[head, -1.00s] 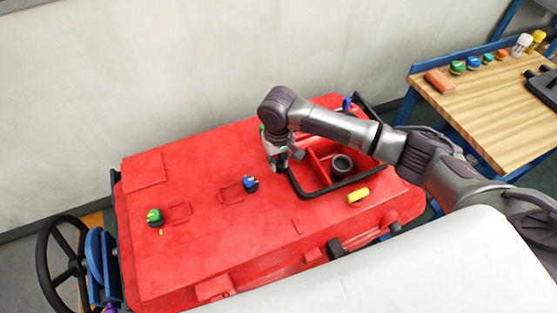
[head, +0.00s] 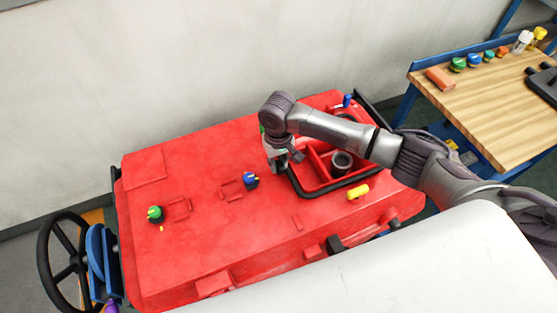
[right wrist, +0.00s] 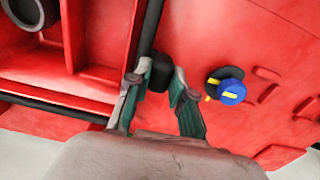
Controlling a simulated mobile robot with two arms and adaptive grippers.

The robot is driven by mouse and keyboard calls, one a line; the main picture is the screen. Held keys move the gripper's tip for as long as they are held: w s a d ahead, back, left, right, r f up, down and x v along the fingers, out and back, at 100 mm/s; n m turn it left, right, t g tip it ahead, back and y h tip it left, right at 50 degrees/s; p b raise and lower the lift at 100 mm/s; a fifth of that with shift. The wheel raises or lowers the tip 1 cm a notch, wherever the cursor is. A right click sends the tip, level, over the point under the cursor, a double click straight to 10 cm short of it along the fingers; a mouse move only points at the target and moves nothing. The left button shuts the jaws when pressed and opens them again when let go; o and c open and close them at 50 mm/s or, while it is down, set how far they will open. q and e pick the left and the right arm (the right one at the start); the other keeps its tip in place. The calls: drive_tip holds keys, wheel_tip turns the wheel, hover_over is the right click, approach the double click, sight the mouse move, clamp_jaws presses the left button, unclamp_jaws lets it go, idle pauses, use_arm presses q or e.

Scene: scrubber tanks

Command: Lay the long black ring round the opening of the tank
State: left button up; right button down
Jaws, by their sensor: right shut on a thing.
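The long black ring (head: 328,188) lies on the red tank (head: 220,245), along the near and left edges of its opening (head: 322,160). Its far and right parts are largely hidden by my right arm. In the right wrist view the ring (right wrist: 152,25) runs along two sides of the opening, close to the rim. My right gripper (head: 278,168) is at the ring's left side, shut on it. A black block on the ring (right wrist: 160,73) shows between the fingers in the right wrist view. My left gripper is not in view.
A dark round port (head: 341,162) sits inside the opening. Blue (head: 250,180) and green (head: 155,214) knobs and a yellow piece (head: 358,191) stand on the tank top. A wooden bench (head: 490,105) with small parts is at the right; a wall is behind.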

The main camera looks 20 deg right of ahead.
drive_tip(key=shift+f, duration=0.25)
drive_tip(key=shift+f, duration=0.45)
idle(0.9)
drive_tip(key=shift+p, duration=0.7)
drive_tip(key=c, duration=0.9)
unclamp_jaws()
drive_tip(key=shift+c, duration=0.2)
drive_tip(key=shift+o, duration=0.2)
drive_tip(key=o, duration=0.4)
drive_tip(key=shift+o, duration=0.2)
